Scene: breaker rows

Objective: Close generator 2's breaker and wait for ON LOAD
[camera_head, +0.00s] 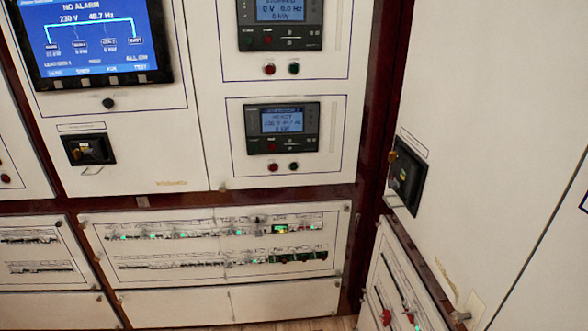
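A lower generator controller (283,127) sits on the middle cabinet door, its blue screen lit with blurred text, seemingly 230 V and 0 kW. Below it are a red button (272,167) and a green button (294,167). An upper controller (281,22) reads about 0 V, 0.0 Hz, 0 kW, with a red button (269,69) and a green button (293,68) below. The labels are too small to tell which belongs to generator 2. Breaker rows (221,242) with small green lights run along the lower panel. Neither gripper is in view.
A large blue display (92,38) at upper left reads NO ALARM, 230 V and about 48.7 Hz. Red-handled switches (386,317) show at lower right. Nothing blocks the panel fronts.

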